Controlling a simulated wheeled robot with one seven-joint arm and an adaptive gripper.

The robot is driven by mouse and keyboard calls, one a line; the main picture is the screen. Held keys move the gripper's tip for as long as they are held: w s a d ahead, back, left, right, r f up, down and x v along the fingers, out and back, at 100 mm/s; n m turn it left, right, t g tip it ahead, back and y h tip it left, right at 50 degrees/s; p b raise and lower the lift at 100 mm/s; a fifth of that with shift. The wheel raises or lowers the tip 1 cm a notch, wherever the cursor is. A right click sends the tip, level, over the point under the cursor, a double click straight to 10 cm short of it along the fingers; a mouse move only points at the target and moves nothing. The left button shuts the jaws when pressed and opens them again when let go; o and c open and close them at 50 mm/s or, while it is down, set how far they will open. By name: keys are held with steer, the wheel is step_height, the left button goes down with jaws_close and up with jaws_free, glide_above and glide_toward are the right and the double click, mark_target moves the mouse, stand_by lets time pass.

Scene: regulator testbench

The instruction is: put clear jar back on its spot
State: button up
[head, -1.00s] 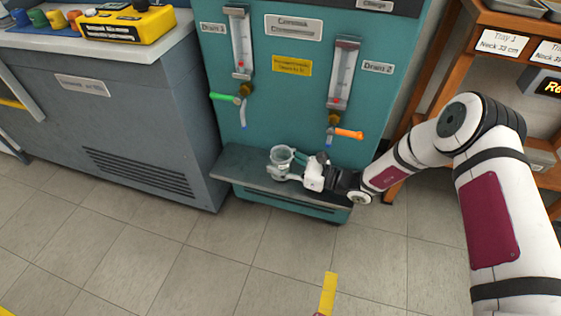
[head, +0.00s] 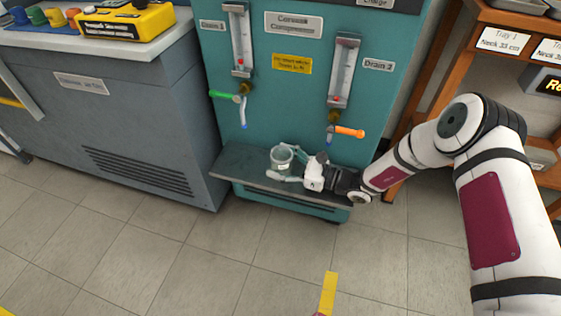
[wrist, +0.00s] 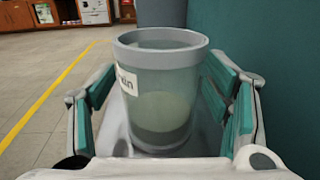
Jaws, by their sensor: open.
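The clear jar (head: 281,158) stands upright on the grey ledge (head: 239,163) at the foot of the teal compressor cabinet, below the two drains. In the wrist view the jar (wrist: 160,100) carries a white label, partly cut off, ending in "in", and its lower part looks cloudy. My gripper (head: 287,166) reaches in from the right at ledge height. In the wrist view its teal-padded fingers (wrist: 162,98) are spread on both sides of the jar, with a visible gap at each side. The jar's spot is not clearly marked in these views.
Drain 1 has a green-handled valve (head: 225,95) and Drain 2 an orange-handled valve (head: 349,131), both above the ledge. A grey cabinet (head: 130,120) stands to the left and a wooden shelf (head: 470,60) to the right.

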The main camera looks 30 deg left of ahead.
steer(key=d, duration=0.4)
steer(key=w+d, duration=0.1)
steer(key=d, duration=0.7)
steer(key=shift+w, duration=0.3)
